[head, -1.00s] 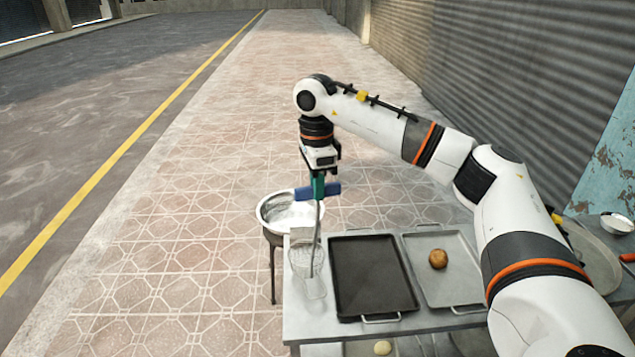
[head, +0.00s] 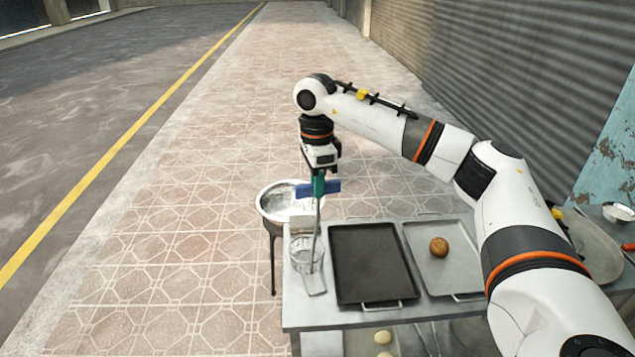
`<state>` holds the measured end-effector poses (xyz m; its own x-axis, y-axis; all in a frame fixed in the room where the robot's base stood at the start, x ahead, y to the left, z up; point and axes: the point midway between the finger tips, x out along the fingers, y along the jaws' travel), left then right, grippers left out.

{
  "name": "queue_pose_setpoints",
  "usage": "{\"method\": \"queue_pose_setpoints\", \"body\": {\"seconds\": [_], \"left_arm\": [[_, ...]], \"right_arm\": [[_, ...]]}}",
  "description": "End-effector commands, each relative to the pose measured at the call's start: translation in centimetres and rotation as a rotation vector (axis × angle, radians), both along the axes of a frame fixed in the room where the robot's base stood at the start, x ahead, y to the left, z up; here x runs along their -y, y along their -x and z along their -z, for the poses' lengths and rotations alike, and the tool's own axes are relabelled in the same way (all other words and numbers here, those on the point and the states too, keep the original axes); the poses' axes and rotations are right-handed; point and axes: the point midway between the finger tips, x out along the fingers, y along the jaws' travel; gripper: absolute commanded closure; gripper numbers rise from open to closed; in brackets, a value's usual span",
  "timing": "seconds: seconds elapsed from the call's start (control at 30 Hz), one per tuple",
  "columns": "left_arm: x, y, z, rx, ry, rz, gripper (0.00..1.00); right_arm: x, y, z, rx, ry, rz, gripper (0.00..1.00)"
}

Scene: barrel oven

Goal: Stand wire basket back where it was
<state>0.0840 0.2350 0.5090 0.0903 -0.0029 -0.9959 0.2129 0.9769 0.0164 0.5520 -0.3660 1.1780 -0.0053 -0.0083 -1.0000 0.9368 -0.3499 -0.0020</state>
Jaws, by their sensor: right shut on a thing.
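The wire basket (head: 305,257) is a pale mesh cup with a long thin upright handle. It is at the left end of the metal table (head: 345,317), left of the dark tray. My right gripper (head: 318,187) points down above it and is shut on the top of the handle, where teal and blue parts show. The basket hangs upright below the gripper. I cannot tell whether its bottom touches the table. My left gripper is out of view.
A metal basin (head: 276,203) on a stand is just behind the basket. A dark tray (head: 372,265) and a grey tray (head: 462,275) with a brown round item (head: 439,247) lie to the right. Pale round items (head: 383,337) show below the table. A small bowl (head: 617,213) is far right.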

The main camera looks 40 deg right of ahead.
Motion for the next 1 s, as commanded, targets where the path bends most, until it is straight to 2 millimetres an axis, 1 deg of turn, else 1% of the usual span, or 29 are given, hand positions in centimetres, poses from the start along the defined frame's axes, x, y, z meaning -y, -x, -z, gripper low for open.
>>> {"method": "queue_pose_setpoints", "body": {"seconds": [0.17, 0.2, 0.33, 0.53, 0.6, 0.63, 1.0], "left_arm": [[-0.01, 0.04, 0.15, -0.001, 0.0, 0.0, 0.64], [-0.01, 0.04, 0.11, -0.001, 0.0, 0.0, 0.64], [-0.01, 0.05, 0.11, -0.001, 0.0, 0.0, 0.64], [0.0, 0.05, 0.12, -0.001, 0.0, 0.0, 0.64], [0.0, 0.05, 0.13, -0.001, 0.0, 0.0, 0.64], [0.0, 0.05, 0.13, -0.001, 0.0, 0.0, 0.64], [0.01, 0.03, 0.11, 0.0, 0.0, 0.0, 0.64]], "right_arm": [[0.0, -0.02, 0.22, 0.001, -0.001, 0.0, 1.0], [0.0, -0.02, 0.17, 0.002, 0.0, 0.0, 0.81], [0.0, -0.01, 0.18, 0.001, -0.001, 0.0, 0.6], [0.01, -0.01, 0.19, 0.001, 0.0, 0.0, 0.6], [0.0, 0.01, 0.24, -0.001, 0.0, 0.0, 0.49], [0.0, 0.01, 0.24, -0.001, 0.0, 0.0, 0.45], [0.0, 0.0, 0.22, 0.0, 0.0, 0.0, 0.45]]}}
